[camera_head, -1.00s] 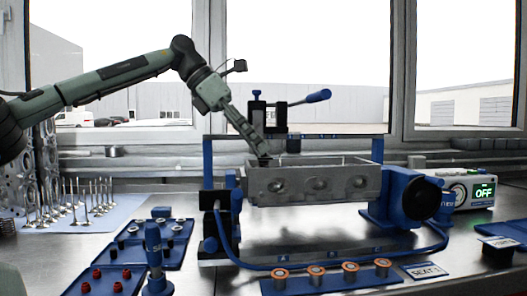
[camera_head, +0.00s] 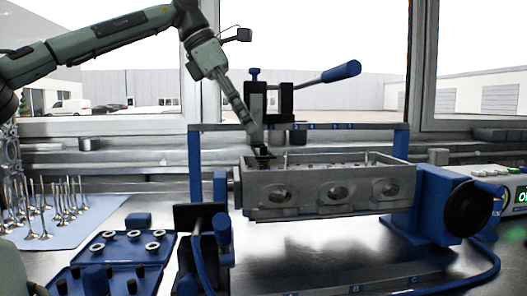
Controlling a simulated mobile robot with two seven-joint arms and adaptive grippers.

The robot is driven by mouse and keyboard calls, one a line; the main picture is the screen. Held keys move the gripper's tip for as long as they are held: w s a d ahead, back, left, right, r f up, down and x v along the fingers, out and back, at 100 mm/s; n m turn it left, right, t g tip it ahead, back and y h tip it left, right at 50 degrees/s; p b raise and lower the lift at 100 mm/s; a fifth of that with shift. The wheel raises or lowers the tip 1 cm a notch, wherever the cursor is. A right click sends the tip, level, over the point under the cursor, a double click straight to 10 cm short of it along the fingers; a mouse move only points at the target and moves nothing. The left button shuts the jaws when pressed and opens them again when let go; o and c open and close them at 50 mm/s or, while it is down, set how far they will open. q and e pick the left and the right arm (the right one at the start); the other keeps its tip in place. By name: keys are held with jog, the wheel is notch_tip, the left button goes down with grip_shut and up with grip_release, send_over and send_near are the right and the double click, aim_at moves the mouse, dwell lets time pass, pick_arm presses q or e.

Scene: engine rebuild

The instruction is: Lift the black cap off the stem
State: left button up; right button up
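The grey cylinder head (camera_head: 300,190) is held in the blue stand, with round ports along its front face and thin stems standing up from its top. My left gripper (camera_head: 261,148) points down at the left end of the head's top. A small dark piece (camera_head: 264,155), possibly the black cap, shows right at its fingertips. The fingers look close together, but whether they grip this piece or only touch it is too small to tell. The stem under it is hidden. My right gripper is not in view.
A black clamp tool with a blue handle (camera_head: 341,71) stands on the blue frame (camera_head: 193,165) just right of the gripper. Valves stand on a pale mat (camera_head: 70,225) at left. A blue tray (camera_head: 125,248) holds rings and small black parts. A black round knob (camera_head: 473,208) is at right.

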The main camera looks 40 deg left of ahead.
aim_at(260, 159)
pick_arm(q)
jog(key=x, duration=0.5)
jog(key=shift+w+f, duration=0.1)
jog(key=shift+w, duration=0.2)
jog(key=c, duration=0.8)
